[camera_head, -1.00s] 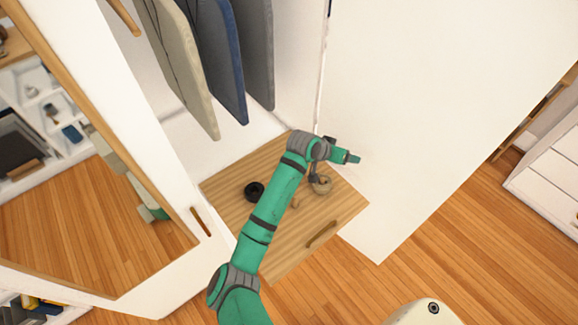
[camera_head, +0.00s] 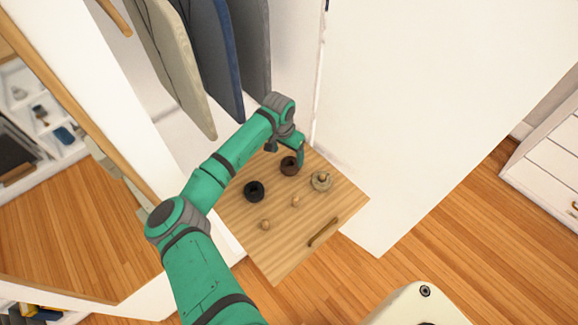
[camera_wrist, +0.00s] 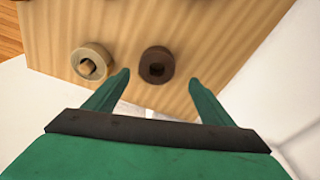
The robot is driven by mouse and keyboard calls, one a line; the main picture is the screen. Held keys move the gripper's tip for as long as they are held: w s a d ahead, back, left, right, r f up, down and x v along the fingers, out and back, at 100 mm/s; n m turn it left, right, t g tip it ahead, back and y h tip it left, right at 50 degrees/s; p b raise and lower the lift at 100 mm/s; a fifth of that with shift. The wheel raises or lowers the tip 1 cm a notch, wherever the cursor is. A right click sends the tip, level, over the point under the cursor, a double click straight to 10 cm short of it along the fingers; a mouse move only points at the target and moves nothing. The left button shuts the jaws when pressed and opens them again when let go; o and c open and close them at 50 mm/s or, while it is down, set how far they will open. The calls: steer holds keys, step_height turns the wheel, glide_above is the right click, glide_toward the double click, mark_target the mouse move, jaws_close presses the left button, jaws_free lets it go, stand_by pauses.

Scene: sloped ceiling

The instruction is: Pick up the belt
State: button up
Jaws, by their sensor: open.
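Three rolled belts lie on a wooden board. The black belt (camera_head: 254,191) is at the left, the brown belt (camera_head: 289,166) at the back and the beige belt (camera_head: 321,181) at the right. My gripper (camera_head: 299,160) is over the back of the board, close to the brown belt and partly covering it. In the wrist view, my open gripper (camera_wrist: 159,80) has the brown belt (camera_wrist: 157,65) between and just beyond its fingertips. The beige belt (camera_wrist: 91,63), with a peg in its middle, lies outside the left finger. No belt is held.
The wooden board (camera_head: 275,262) has small bare pegs (camera_head: 295,201) and a brass handle (camera_head: 323,232) on its front. Grey and blue garments (camera_head: 221,75) hang above at the back left. A white panel (camera_head: 400,120) stands to the right. A mirror is at the left.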

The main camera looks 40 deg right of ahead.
mark_target(289, 163)
steer(key=shift+s+d+f, duration=0.15)
steer(key=shift+d+f, duration=0.05)
steer(key=shift+f, duration=1.4)
steer(key=shift+s+d+f, duration=0.1)
steer(key=shift+d+f, duration=0.05)
steer(key=shift+f, duration=1.4)
steer(key=c, duration=1.2)
